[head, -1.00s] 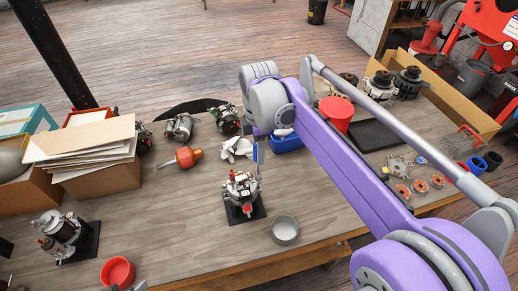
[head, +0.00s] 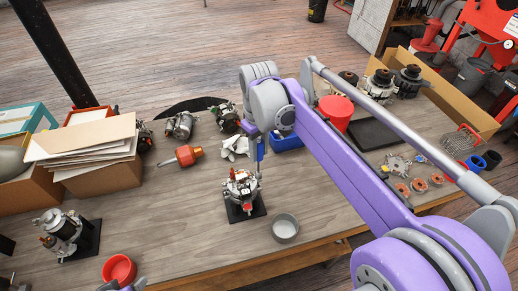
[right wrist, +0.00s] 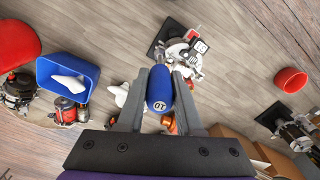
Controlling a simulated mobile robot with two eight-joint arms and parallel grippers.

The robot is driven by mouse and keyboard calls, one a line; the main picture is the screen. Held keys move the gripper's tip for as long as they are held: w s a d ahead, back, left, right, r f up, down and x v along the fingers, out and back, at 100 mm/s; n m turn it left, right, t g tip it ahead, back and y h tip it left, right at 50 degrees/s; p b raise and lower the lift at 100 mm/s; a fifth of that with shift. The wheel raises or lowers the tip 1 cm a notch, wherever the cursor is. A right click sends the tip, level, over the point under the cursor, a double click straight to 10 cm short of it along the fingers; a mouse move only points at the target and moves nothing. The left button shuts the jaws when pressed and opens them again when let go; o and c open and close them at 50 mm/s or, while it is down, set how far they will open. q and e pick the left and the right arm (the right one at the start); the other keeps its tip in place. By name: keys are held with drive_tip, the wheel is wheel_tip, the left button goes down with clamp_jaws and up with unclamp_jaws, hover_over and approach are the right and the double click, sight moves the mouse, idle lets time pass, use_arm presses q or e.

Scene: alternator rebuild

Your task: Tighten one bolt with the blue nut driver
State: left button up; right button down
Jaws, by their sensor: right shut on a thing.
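The blue nut driver (head: 260,150) is upright in my right gripper (head: 256,134), its thin shaft pointing down beside the alternator (head: 242,185) on a black stand (head: 236,214). In the right wrist view my right gripper (right wrist: 157,85) is shut on the blue handle (right wrist: 157,90), which is seen end-on with a white number. The alternator (right wrist: 185,52) shows just beyond the fingers there. The driver's tip is hard to make out against the alternator's right side, so I cannot tell if it touches a bolt. My left gripper is not clearly in view.
A grey bowl (head: 285,227) stands right of the stand, and a red bowl (head: 119,269) at the front left. Another stand-mounted unit (head: 65,232) is at left. The table between is clear.

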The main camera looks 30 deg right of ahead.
drive_tip(key=m, duration=0.9)
drive_tip(key=shift+a+m, duration=0.1)
drive_tip(key=shift+m, duration=0.2)
drive_tip(key=m, duration=0.4)
drive_tip(key=shift+m, duration=0.3)
drive_tip(key=m, duration=0.3)
drive_tip(key=shift+m, duration=0.4)
